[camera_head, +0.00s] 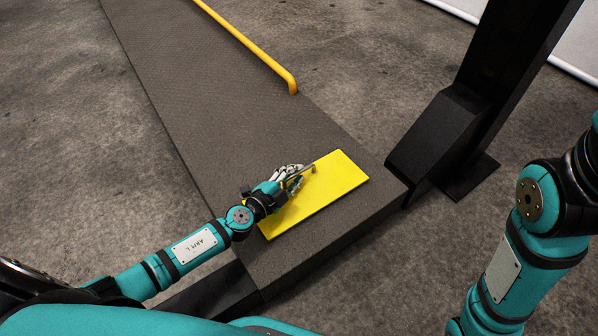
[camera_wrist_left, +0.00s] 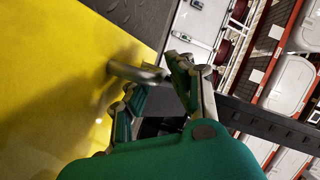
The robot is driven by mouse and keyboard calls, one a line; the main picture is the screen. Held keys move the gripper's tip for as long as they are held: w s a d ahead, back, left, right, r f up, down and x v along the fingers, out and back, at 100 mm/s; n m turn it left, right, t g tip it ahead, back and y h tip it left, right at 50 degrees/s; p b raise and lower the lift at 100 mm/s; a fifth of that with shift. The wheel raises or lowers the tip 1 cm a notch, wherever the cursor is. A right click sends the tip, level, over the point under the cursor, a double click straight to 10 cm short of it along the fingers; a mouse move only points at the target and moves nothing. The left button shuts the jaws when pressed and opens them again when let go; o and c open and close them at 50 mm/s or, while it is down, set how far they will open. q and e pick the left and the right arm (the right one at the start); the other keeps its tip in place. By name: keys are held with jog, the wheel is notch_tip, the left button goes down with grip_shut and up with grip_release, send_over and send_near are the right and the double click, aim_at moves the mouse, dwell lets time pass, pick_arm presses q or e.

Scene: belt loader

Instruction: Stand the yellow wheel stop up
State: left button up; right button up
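The yellow wheel stop (camera_head: 338,183) is a flat yellow plate lying on the dark belt loader deck (camera_head: 300,137), close to its near right end. A short grey handle stands out from its face; it shows in the left wrist view (camera_wrist_left: 138,73). My left gripper (camera_head: 297,176) is over the plate at the handle. In the left wrist view the fingers of this gripper (camera_wrist_left: 154,78) are apart, with the handle's end between them; contact is not clear. The plate (camera_wrist_left: 50,80) fills the left side there. My right gripper is out of view; only its arm shows.
A yellow rail (camera_head: 255,50) runs along the deck's far edge. A black post with a wide foot (camera_head: 440,140) stands just right of the deck's end. Grey concrete floor is open on the left. Shelving with pale bins (camera_wrist_left: 292,85) shows in the left wrist view.

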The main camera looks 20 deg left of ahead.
pick_arm(q)
jog(key=shift+x, duration=1.15)
grip_shut()
